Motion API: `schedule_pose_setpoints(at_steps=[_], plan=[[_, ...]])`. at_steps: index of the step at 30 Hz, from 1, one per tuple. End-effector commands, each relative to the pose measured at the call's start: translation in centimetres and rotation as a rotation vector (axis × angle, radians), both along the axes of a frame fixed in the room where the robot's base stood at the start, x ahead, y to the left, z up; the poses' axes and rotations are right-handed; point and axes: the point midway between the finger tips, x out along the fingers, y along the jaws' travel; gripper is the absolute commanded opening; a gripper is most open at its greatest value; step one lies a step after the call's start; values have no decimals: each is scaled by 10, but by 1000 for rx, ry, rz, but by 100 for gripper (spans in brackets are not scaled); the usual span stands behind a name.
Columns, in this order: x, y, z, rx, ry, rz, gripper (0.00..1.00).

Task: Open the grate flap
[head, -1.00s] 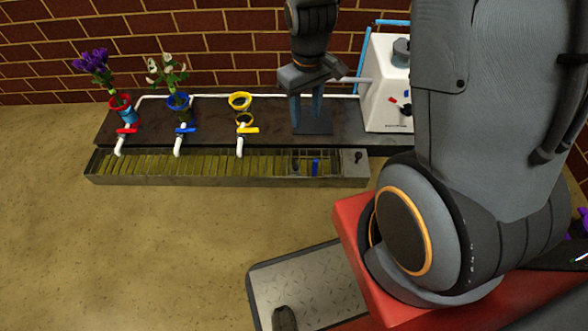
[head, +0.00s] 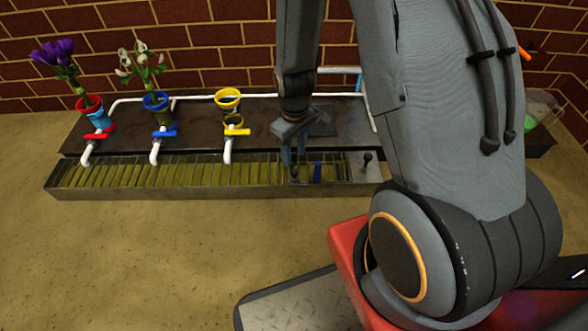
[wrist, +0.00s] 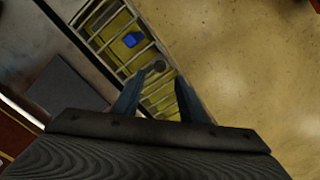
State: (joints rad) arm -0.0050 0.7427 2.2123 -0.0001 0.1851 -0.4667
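The grate flap (head: 306,172) is the barred section near the right end of the long metal trough, and it looks closed. Its bars also show in the wrist view (wrist: 112,33). A dark round knob (wrist: 155,67) sits on the bars. A blue object (wrist: 131,40) lies in the trough, seemingly below the bars; it also shows in the head view (head: 317,172). My gripper (head: 293,167) is over the flap's left part, pointing down. In the wrist view its fingers (wrist: 155,88) are apart with nothing held, and the knob shows just beyond and between the fingertips. Contact cannot be told.
A dark bench (head: 195,122) behind the trough bears red, blue and yellow pots (head: 228,98), some with flowers. White taps (head: 228,148) overhang the trough. A small lever (head: 367,159) stands on the plate right of the flap. The floor in front is clear.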

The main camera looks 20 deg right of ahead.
Motion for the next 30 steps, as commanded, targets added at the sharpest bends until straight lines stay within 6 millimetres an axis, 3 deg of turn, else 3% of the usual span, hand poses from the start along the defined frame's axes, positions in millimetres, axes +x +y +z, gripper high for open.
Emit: schedule_pose_setpoints(at_steps=[15, 25, 30], plan=[[0, 0, -67, 0, 2, -1, 38], [-1, 0, -71, 0, 1, -1, 38], [-1, 0, -71, 0, 1, -1, 11]])
